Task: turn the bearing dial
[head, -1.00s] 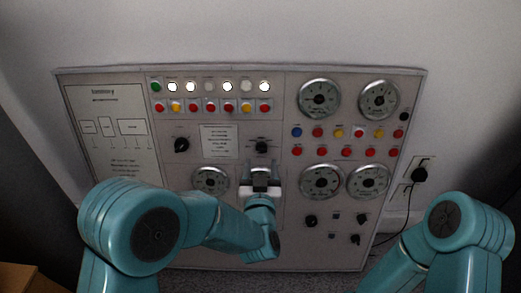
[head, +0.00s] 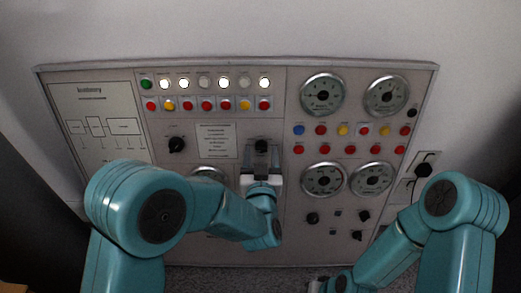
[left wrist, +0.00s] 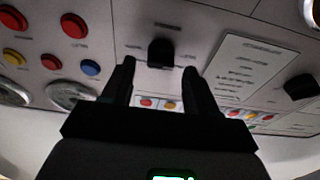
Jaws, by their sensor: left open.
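A black dial (head: 261,146) sits in the middle of the grey panel, below the rows of lit buttons; its label is too small to read. My left gripper (head: 261,161) is open just in front of this dial, fingers pointing at the panel. In the left wrist view the dial (left wrist: 160,52) shows between and just beyond the two open fingertips (left wrist: 159,67), with a gap on either side. I cannot tell whether the fingers reach around it. A similar black dial (head: 177,145) sits to the left.
The grey panel (head: 300,235) carries rows of coloured buttons (head: 207,104), round gauges (head: 322,95) and small black knobs (head: 312,218). My left forearm covers part of a lower-left gauge (head: 208,172). A wall socket with a black plug (head: 423,170) is at the right.

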